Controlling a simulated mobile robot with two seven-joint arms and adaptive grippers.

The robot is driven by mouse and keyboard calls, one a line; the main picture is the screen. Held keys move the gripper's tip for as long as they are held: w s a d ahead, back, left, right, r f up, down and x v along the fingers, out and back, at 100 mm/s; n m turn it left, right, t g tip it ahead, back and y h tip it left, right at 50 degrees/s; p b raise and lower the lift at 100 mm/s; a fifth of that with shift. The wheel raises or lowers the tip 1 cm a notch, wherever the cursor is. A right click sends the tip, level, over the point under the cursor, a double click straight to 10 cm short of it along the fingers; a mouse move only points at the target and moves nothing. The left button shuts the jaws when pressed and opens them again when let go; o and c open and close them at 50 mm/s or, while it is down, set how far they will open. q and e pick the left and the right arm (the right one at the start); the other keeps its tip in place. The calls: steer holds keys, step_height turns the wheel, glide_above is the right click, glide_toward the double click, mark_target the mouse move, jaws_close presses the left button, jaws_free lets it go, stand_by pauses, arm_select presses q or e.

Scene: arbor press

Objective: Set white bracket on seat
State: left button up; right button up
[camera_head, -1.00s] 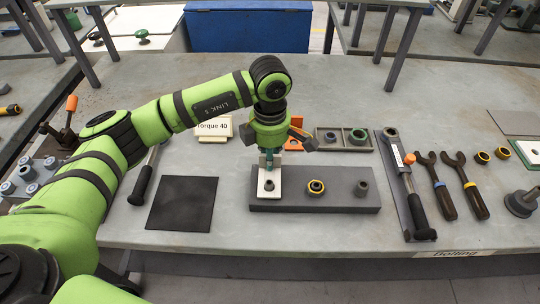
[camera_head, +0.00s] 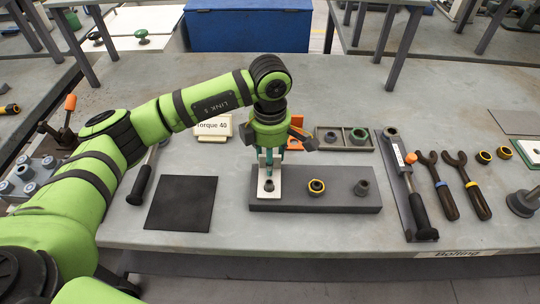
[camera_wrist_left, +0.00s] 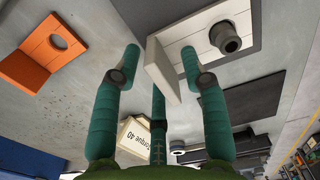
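The white bracket (camera_head: 270,186) is L-shaped and rests on the left end of the dark grey plate (camera_head: 337,205). In the left wrist view, the white bracket (camera_wrist_left: 163,70) has its upright wall between the fingertips, and a dark stud (camera_wrist_left: 227,40) stands up through its flat base. My left gripper (camera_head: 269,160) points down over the bracket. Its teal fingers (camera_wrist_left: 162,58) are apart, with a gap to the left of the wall; whether the right finger touches it is unclear. My right gripper is not in view.
An orange bracket (camera_head: 297,128) and a parts tray (camera_head: 341,147) stand behind. A black mat (camera_head: 182,203) lies left; a torque wrench (camera_head: 412,195) and spanners (camera_head: 440,188) lie right.

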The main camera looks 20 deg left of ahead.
arm_select(q)
step_height(320, 180, up, 12)
stand_by(0.6)
